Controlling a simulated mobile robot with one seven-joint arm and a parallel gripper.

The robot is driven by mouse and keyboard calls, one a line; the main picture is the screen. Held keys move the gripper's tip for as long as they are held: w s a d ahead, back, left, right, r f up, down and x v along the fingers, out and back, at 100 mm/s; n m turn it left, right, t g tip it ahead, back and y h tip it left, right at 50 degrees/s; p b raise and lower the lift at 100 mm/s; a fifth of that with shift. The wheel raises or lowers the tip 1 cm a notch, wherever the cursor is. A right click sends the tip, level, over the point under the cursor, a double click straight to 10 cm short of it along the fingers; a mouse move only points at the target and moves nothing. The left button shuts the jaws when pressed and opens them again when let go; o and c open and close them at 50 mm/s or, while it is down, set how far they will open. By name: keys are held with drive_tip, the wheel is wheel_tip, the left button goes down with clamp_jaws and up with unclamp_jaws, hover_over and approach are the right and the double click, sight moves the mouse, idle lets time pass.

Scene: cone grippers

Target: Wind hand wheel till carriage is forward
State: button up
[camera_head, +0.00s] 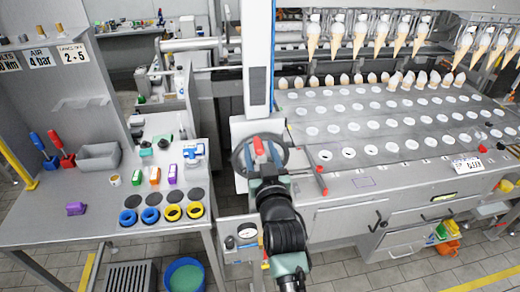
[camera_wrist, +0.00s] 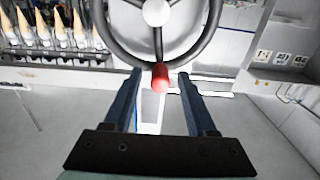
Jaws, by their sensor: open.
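The hand wheel (camera_head: 240,160) is a dark ring on the front of the machine, below a tall white column. In the wrist view the hand wheel (camera_wrist: 109,45) fills the top middle, with a pale hub and a red knob (camera_wrist: 160,77) at the lower rim. The red knob (camera_head: 258,146) also shows in the head view. My gripper (camera_head: 266,151) is at the wheel and covers part of it. In the wrist view my gripper (camera_wrist: 160,84) is open, its fingers either side of the knob with gaps. The carriage seems to be the rail of hanging cones (camera_head: 400,28) at the back right.
A perforated plate (camera_head: 350,112) with several cones at its back lies right of the wheel. A red-handled lever (camera_head: 320,180) stands just right of the wheel. A grey side table (camera_head: 90,215) with coloured rings, blocks and tools is at left.

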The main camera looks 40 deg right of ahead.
drive_tip(key=shift+c, duration=0.2)
clamp_jaws()
idle(1.1)
